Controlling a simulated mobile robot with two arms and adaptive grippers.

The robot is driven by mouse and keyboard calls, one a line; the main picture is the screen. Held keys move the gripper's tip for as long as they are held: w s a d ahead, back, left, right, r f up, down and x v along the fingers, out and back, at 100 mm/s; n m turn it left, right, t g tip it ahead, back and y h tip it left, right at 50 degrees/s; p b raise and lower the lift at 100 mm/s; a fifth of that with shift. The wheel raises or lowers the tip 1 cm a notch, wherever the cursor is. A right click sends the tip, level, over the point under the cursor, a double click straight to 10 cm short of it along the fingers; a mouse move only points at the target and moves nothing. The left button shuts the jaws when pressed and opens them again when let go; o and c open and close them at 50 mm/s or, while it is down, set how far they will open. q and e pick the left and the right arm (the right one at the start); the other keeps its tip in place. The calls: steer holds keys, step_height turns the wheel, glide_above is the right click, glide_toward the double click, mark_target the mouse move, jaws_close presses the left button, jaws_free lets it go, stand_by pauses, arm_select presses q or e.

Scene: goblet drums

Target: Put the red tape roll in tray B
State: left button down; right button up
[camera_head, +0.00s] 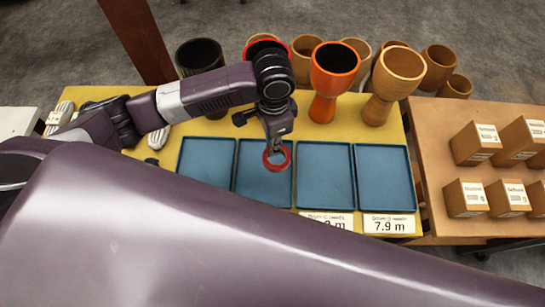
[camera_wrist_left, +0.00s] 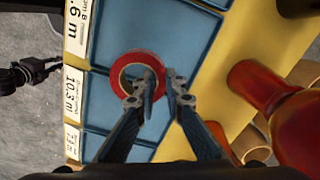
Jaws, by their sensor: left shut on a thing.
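The red tape roll (camera_head: 277,156) is a red ring hanging from my left gripper (camera_head: 279,146), which is shut on its rim. It is over the second blue tray from the left (camera_head: 246,187) in the head view. In the left wrist view the roll (camera_wrist_left: 124,70) shows beside the fingertips (camera_wrist_left: 161,82), with blue tray surface (camera_wrist_left: 190,25) behind it. A label (camera_wrist_left: 79,25) at that tray's edge reads "B" and ".6 m", partly cut off. I cannot tell the exact height of the roll above the tray.
Other blue trays lie at the left (camera_head: 206,158) and right (camera_head: 325,175), (camera_head: 386,178) on the yellow table (camera_head: 170,140). An orange goblet drum (camera_head: 333,75) and several wooden ones stand behind. Small boxes (camera_head: 474,143) occupy the right table. My purple arm hides the front.

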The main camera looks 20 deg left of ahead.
arm_select(q)
step_height(320, 180, down, 9)
steer(key=shift+r, duration=0.2)
steer(key=shift+f, duration=0.15)
steer(key=c, duration=2)
jaws_free()
step_height(320, 180, up, 12)
steer(key=shift+r+b, duration=0.2)
steer(key=shift+b, duration=0.15)
